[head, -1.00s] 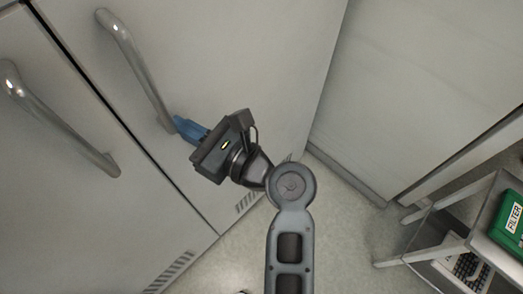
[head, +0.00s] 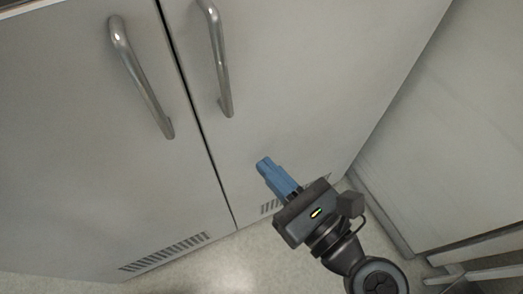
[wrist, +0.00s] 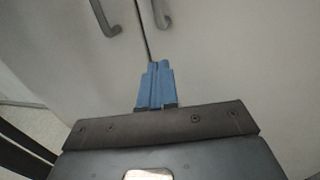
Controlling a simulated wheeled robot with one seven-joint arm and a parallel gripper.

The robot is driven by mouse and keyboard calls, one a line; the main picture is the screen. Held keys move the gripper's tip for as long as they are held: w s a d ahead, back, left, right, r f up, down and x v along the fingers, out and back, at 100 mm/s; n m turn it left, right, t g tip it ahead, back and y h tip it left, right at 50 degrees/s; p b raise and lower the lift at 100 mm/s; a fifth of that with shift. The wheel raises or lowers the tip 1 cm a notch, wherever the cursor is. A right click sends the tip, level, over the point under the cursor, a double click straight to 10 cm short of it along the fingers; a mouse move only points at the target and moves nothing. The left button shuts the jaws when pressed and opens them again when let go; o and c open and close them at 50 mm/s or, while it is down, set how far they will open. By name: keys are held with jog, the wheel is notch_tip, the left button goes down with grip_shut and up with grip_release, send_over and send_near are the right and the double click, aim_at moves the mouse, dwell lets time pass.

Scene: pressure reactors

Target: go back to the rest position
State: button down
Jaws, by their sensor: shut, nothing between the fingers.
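My gripper (head: 265,164) is in front of the lower part of the right cabinet door (head: 290,80) in the head view. Its blue fingers are together with nothing between them. They are below the right door's handle (head: 219,65) and apart from it. In the wrist view the closed blue fingers (wrist: 156,70) point towards the gap between the two doors. Both handles show beyond the fingertips there.
The left cabinet door (head: 80,130) has its own metal handle (head: 140,80). Both doors look shut, with vents near the floor. A pale panel (head: 450,140) stands to the right. Bare floor (head: 225,270) shows below the doors.

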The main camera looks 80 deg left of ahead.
jog(key=shift+d, duration=0.45)
jog(key=w+d+f+t+h, duration=0.25)
jog(key=d+f+t, duration=0.5)
jog(key=d, duration=0.45)
jog(key=w+d+f+t+h, duration=0.2)
jog(key=d+f+t+h, duration=0.3)
jog(key=d+t, duration=0.5)
jog(key=s+d+r+n+t+h, duration=0.2)
jog(key=s+d+r+n+h, duration=0.2)
jog(key=d, duration=0.6)
jog(key=s+d+r+n+t+h, duration=0.3)
jog(key=s+d+r+n+h, duration=0.1)
jog(key=s+d+r+n, duration=0.3)
jog(key=d+r+n, duration=0.2)
jog(key=d, duration=0.2)
jog(key=shift+r+t, duration=0.35)
